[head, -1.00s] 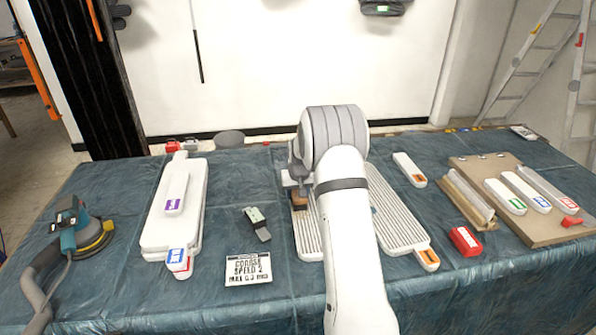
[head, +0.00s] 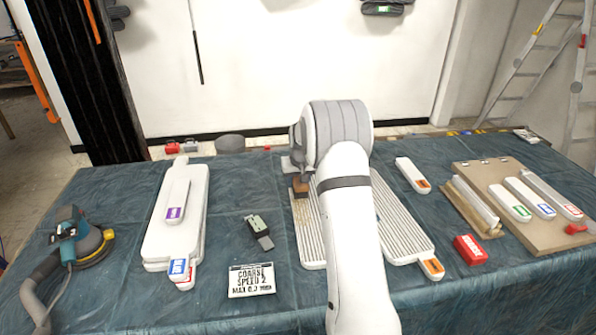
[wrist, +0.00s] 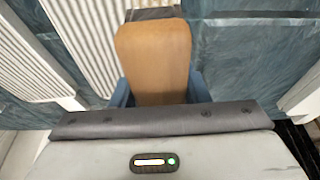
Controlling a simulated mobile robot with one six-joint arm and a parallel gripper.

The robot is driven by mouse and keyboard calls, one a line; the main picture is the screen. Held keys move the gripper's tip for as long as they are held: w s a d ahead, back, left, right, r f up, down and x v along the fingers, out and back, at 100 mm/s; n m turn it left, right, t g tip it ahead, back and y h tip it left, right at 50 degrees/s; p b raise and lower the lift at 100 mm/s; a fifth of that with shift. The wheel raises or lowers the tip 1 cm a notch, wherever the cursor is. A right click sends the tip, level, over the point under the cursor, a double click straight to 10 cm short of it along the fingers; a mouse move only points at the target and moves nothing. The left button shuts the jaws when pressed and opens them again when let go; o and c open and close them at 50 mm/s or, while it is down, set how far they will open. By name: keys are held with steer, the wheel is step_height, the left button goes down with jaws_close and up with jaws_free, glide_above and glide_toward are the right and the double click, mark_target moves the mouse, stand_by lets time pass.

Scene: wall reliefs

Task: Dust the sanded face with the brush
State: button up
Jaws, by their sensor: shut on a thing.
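My gripper (wrist: 158,92) is shut on a brush (wrist: 153,55) with a tan wooden back; its blue-grey fingers show on both sides of it. In the head view the brush (head: 300,187) is a small brown block at the left of my arm, over the far part of a white ribbed panel (head: 312,240). A brownish patch shows on the ribs just below the brush. I cannot tell whether the bristles touch the ribs. My arm hides the middle between this panel and a second ribbed panel (head: 403,228) on its right.
A sander (head: 75,240) with a hose lies at the left. Stacked white panels (head: 172,235), a grey-green tool (head: 258,230) and a printed card (head: 251,280) lie left of my arm. A red block (head: 470,250) and a wooden board (head: 540,225) with labelled strips lie right.

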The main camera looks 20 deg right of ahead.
steer(key=shift+r+p, duration=0.55)
steer(key=shift+r, duration=0.9)
steer(key=shift+d+f, duration=0.1)
